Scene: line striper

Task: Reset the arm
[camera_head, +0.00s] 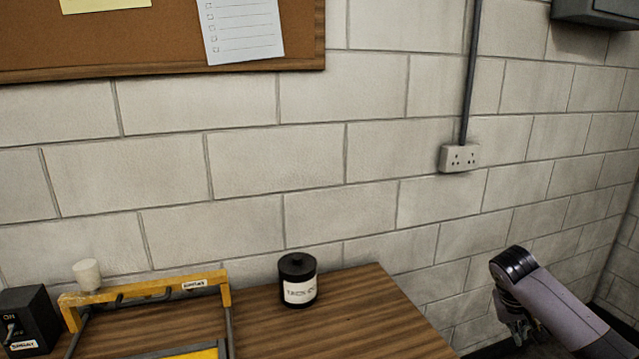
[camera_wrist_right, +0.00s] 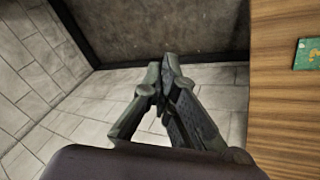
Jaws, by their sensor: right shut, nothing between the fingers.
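My right arm (camera_head: 560,305) comes in from the lower right of the head view, to the right of the wooden table. My right gripper (camera_head: 520,330) hangs low beside the table's right end, partly cut off by the bottom edge. In the right wrist view the right gripper (camera_wrist_right: 164,62) has its fingertips together, with nothing between them. It points at the floor and a dark wall base, apart from the table edge. My left gripper is not in the head view.
A green card (camera_wrist_right: 308,54) lies on wood in the wrist view. Floor beside the table looks clear.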

